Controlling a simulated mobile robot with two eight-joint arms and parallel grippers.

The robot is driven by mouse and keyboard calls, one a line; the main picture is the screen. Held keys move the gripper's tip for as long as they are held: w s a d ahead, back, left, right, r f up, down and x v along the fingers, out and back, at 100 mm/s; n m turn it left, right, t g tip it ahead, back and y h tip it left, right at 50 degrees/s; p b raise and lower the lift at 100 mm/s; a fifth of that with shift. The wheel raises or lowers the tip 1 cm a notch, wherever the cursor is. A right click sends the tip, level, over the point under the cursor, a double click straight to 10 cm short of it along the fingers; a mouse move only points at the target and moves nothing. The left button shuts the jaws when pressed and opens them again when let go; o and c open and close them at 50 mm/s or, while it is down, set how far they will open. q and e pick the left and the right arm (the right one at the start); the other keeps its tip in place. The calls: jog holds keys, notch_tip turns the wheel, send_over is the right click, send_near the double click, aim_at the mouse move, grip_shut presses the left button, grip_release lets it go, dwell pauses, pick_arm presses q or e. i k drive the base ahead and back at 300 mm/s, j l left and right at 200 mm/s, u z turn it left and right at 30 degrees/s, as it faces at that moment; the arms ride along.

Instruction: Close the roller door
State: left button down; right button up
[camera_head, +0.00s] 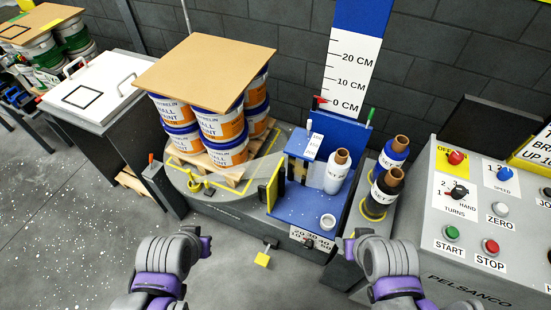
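A blue wrapper carriage (297,207) stands at the centre, beside the turntable. A yellow-edged upright panel (275,186) stands out at its left side, apart from the white film roll (338,172); it looks like the roller door, swung open. Behind it, dark rollers and a pale strip of film show inside the carriage; the details are small. My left arm (173,262) and my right arm (388,265) come in at the bottom edge, well short of the carriage. Neither gripper's fingers can be seen, and nothing of mine touches the panel.
Stacked paint pails (222,128) under a brown board stand on a pallet on the turntable (213,197). Two dark film rolls (383,190) stand right of the carriage. A control panel (470,225) fills the right. A yellow pedal (262,259) lies in front. Floor at lower left is clear.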

aim_at(276, 187)
jog(key=i+j+z, duration=0.1)
jog(key=j, duration=0.85)
jog(key=i+j+z, duration=0.1)
jog(key=j, duration=0.85)
jog(key=j+z, duration=0.1)
jog(key=z, duration=0.95)
jog(key=i+l+u, duration=0.5)
jog(key=k+l, duration=0.1)
